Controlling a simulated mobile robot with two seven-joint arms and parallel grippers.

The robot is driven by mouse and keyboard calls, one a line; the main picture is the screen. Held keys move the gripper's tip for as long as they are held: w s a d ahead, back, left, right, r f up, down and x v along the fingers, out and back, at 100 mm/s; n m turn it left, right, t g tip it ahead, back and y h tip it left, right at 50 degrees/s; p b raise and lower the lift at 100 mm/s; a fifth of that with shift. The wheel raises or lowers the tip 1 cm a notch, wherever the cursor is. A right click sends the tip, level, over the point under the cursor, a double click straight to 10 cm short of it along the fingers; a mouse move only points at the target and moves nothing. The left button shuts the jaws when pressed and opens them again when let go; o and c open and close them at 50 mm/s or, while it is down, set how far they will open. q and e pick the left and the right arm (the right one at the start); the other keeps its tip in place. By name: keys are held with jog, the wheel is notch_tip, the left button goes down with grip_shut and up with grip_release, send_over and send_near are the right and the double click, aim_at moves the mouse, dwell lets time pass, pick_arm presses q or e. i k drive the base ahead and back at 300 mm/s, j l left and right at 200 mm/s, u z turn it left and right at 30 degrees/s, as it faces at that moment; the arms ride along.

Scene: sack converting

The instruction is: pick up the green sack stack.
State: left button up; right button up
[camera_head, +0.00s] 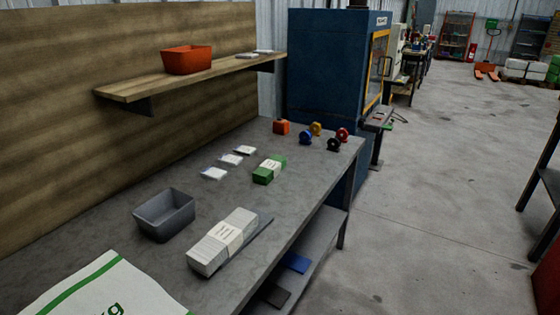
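The green sack stack (263,174) is a small green bundle with a white paper band around its middle. It lies on the grey workbench (315,183), towards the bench's far half and near its right edge. Nothing touches it or covers it. Neither of my grippers shows in the head view.
A larger grey-white banded stack (214,251) lies nearer, beside an empty grey bin (165,213). Several small white packets lie left of the green stack. A shelf (180,78) with an orange bin (187,59) overhangs the left.

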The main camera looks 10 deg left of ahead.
aim_at(270, 169)
jog(key=i+l, duration=0.55)
jog(key=i, duration=0.15)
jog(key=i+l, duration=0.55)
jog(key=i, duration=0.15)
jog(key=i+l+u, duration=0.2)
jog(key=i+l, duration=0.75)
